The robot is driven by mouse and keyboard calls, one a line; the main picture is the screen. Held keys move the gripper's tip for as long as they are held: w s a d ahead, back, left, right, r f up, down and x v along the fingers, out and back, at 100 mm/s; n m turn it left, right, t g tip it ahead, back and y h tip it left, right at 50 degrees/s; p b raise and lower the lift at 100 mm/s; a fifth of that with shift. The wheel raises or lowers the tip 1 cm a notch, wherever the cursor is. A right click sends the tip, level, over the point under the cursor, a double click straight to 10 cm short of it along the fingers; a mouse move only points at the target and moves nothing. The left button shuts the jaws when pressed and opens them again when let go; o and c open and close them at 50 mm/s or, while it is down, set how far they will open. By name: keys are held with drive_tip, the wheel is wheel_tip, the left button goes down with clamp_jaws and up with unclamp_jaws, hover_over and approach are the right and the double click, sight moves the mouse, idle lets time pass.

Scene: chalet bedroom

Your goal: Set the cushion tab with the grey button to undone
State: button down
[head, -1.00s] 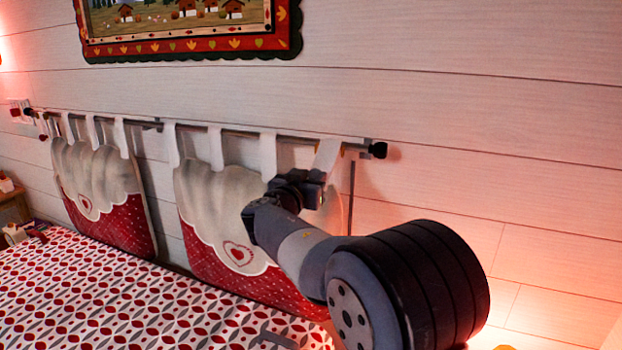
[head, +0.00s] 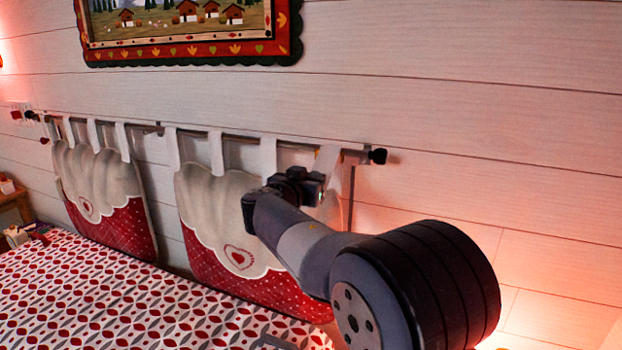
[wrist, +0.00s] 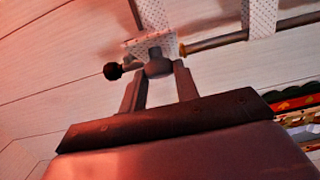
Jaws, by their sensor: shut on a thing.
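The cushion (head: 222,215), cream above a red dotted part with a heart, hangs by white tabs from a rod on the wall. Its rightmost white tab (head: 328,158) is near the rod's right end, partly behind my arm in the head view. In the wrist view this dotted white tab (wrist: 151,14) shows close up, with its end by the fingertips. My gripper (wrist: 159,70) is shut on a rounded grey piece, which looks like the grey button (wrist: 157,66), in front of the tab. In the head view my gripper (head: 318,184) is partly hidden by the wrist.
The rod (head: 245,138) ends in a black knob (head: 378,156), just right of the tab. A second cushion (head: 100,190) hangs at left. The patterned bed (head: 110,290) lies below. A framed picture (head: 190,45) hangs above. The wall at right is bare.

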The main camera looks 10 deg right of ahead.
wheel_tip(320, 180, up, 6)
drive_tip(key=g+y, duration=0.1)
drive_tip(key=shift+s+r, duration=0.15)
drive_tip(key=shift+r, duration=0.1)
idle(0.4)
drive_tip(key=shift+a, duration=0.1)
drive_tip(key=c, duration=1.5)
unclamp_jaws()
drive_tip(key=shift+r, duration=0.1)
drive_tip(key=shift+c, duration=0.2)
drive_tip(key=o, duration=0.3)
drive_tip(key=shift+d+f, duration=0.2)
drive_tip(key=shift+d, duration=0.1)
drive_tip(key=shift+o, duration=0.8)
drive_tip(key=shift+a+f+g, duration=0.15)
drive_tip(key=shift+a+g, duration=0.05)
drive_tip(key=shift+g, duration=0.1)
drive_tip(key=b+v, duration=0.3)
drive_tip(key=v, duration=0.7)
drive_tip(key=shift+s+a, duration=0.2)
drive_tip(key=shift+s, duration=0.05)
